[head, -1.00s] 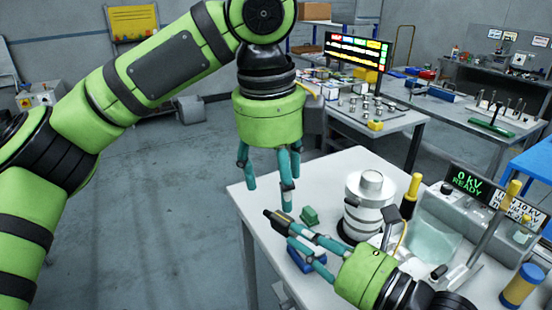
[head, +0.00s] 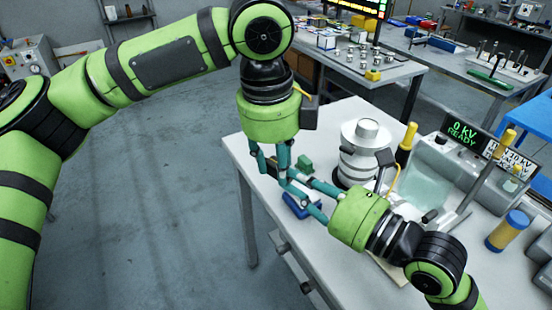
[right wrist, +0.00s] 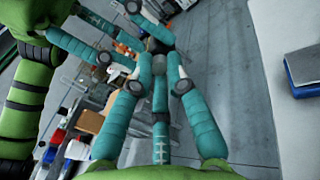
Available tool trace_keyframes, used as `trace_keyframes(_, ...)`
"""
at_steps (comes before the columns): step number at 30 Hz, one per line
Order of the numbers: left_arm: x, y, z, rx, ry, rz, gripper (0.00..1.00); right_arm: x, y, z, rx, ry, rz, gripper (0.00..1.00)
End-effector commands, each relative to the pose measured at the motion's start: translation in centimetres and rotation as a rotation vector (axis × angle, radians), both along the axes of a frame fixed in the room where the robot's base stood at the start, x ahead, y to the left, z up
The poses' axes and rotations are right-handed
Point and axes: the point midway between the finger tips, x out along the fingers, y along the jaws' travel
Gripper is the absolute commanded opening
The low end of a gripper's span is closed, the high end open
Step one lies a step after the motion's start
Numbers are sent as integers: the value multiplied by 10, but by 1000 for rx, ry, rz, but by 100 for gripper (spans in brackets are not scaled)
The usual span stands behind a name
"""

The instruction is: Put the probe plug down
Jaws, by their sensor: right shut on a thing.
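The probe plug (right wrist: 156,46) is a small dark piece between the fingertips of my right gripper (right wrist: 158,68) in the right wrist view. My right gripper (head: 290,192) is shut on it, above the white table's (head: 350,255) left part in the head view. My left gripper (head: 270,175) points down right at the plug, its teal fingers apart on either side of the right fingertips. Whether the left fingers touch the plug cannot be told. The plug is mostly hidden behind the fingers in the head view.
A green block (head: 304,163) and a blue block (head: 297,207) lie near the grippers. The floor left of the table is clear.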

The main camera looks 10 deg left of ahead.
Motion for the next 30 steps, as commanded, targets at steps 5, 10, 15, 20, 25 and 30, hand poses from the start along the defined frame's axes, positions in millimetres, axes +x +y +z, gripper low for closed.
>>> trace_keyframes(5,-1,0,0,4,3,-3,1,1,-1,1,1,-3,-4,0)
trace_keyframes(10,-1,0,0,3,2,-3,0,1,-1,1,1,-3,-4,44)
trace_keyframes(15,-1,0,0,3,3,-3,0,1,-1,1,0,-2,-3,44)
trace_keyframes(20,-1,0,0,2,2,-2,0,0,-2,0,-2,-2,4,44)
trace_keyframes(25,-1,0,0,2,2,-2,0,-6,-11,-2,-8,-4,45,44)
trace_keyframes(30,-1,0,0,2,2,-2,0,-13,-26,-1,-9,0,101,44)
